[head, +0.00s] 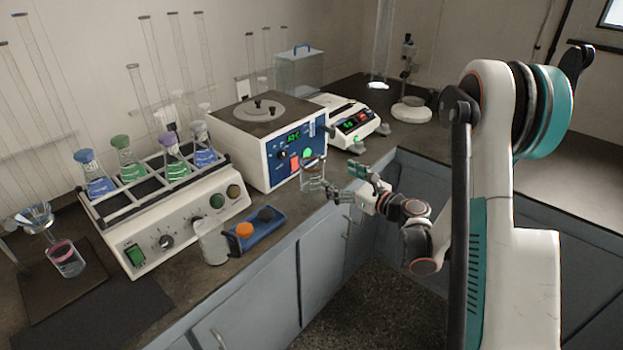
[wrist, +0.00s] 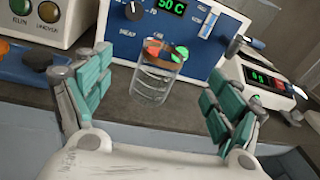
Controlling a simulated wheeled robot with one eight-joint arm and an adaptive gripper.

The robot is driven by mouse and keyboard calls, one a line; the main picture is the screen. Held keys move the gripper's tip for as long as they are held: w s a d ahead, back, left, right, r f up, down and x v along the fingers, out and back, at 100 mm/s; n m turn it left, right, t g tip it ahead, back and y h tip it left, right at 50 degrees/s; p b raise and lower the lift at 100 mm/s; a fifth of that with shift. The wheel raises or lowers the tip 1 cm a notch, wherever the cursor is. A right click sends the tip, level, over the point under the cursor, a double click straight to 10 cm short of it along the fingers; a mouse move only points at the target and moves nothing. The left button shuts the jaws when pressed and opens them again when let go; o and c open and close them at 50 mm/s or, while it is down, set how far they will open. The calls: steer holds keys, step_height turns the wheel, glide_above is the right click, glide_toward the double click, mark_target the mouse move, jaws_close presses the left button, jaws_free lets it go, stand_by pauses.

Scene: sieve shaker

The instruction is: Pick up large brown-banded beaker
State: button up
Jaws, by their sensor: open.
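The large brown-banded beaker (head: 312,177) stands upright on the dark counter, in front of the white and blue machine with a green display. It is clear glass with a brown band near the rim. In the wrist view the beaker (wrist: 156,78) stands ahead, between the two fingers but beyond their tips. My gripper (head: 347,183) is open and empty, to the right of the beaker in the head view. Its teal-padded fingers are spread wide in the wrist view (wrist: 155,92). I see no contact with the beaker.
The blue and white machine (head: 265,145) stands close behind the beaker. A blue tray (head: 262,229) and a clear beaker (head: 212,242) are to the left near the counter's front edge. A shaker with several colored flasks (head: 170,222) is further left. A white balance (head: 350,122) stands behind right.

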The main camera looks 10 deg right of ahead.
mark_target(320, 168)
steer(key=shift+m+t, duration=0.4)
steer(key=shift+m, duration=0.4)
steer(key=w+p, duration=0.1)
steer(key=w, duration=0.1)
steer(key=w+a+f+p, duration=0.1)
steer(key=w, duration=0.1)
steer(key=w+a+p, duration=0.1)
steer(key=w+p, duration=0.1)
steer(key=shift+w+a+f, duration=0.15)
steer(key=shift+w+f, duration=0.1)
steer(key=shift+f, duration=0.1)
steer(key=b+x, duration=0.2)
steer(key=x, duration=0.4)
steer(key=shift+s, duration=0.1)
steer(key=shift+w+a, duration=0.15)
steer(key=shift+w, duration=0.15)
steer(key=c, duration=1.5)
steer(key=shift+r, duration=0.1)
